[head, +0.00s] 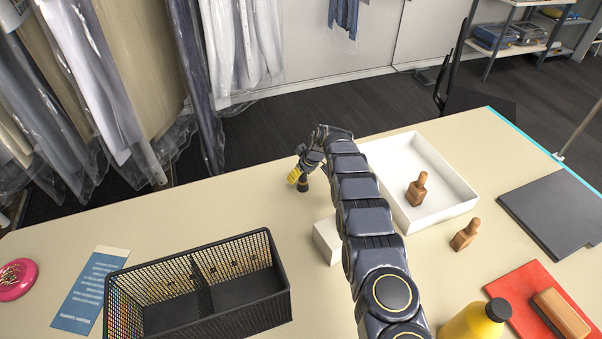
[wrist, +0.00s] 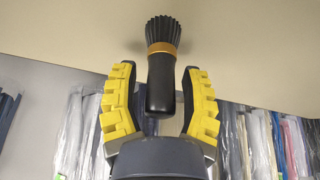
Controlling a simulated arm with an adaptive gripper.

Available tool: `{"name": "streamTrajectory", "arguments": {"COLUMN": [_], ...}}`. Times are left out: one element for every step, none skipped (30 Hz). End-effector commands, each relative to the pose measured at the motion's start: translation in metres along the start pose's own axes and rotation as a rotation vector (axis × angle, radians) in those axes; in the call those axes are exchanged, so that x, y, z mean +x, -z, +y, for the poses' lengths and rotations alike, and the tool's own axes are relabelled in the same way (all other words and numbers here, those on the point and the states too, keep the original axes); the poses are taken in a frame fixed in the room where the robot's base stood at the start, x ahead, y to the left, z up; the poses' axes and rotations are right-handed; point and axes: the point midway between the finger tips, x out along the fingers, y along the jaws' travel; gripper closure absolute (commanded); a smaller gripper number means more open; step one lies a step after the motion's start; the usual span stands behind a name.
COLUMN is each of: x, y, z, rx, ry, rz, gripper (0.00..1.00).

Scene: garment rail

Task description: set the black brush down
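The black brush (head: 304,186) has a dark handle, a gold band and dark bristles. It stands upright, bristles down, on the beige table near its far edge in the head view. In the wrist view, the brush (wrist: 161,85) shows between the yellow pads of my gripper (wrist: 160,72), with a gap on each side of its handle. My gripper (head: 299,176) is open around the handle and does not appear to touch it. In the head view my gripper hides the upper part of the brush.
A white block (head: 327,240) is beside my arm. A black mesh basket (head: 279,265) stands front left. The table left of the brush is clear.

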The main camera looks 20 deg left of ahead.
Motion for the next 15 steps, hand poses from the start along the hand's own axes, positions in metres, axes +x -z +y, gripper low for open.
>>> {"name": "streamTrajectory", "arguments": {"x": [0.0, -0.001, -0.003, -0.004, -0.006, -0.009, -0.012, -0.015, -0.019, -0.023, -0.028, -0.034, -0.038, -0.043, -0.05], "y": [0.0, 0.001, 0.002, 0.002, 0.002, 0.002, 0.002, 0.002, 0.002, 0.002, 0.003, 0.002, 0.002, 0.002, 0.002], "z": [0.0, 0.0, 0.0, 0.0, 0.0, 0.0, 0.001, 0.001, 0.001, 0.001, 0.001, 0.001, 0.0, 0.0, 0.001], "rx": [0.0, 0.0, -0.001, 0.0, 0.0, 0.001, 0.001, 0.002, 0.002, 0.002, 0.001, 0.0, 0.0, 0.0, 0.0], "ry": [0.0, 0.0, 0.0, 0.0, 0.0, 0.0, 0.0, 0.0, 0.0, -0.001, -0.002, -0.002, -0.001, -0.001, -0.001], "rz": [0.0, 0.0, 0.001, 0.001, 0.001, 0.002, 0.002, 0.002, 0.002, 0.003, 0.003, 0.002, 0.001, 0.002, 0.002], "gripper": [0.55, 0.55, 0.55, 0.55, 0.55, 0.55, 0.55, 0.55, 0.55, 0.55, 0.55, 0.55, 0.55, 0.55, 0.55]}}
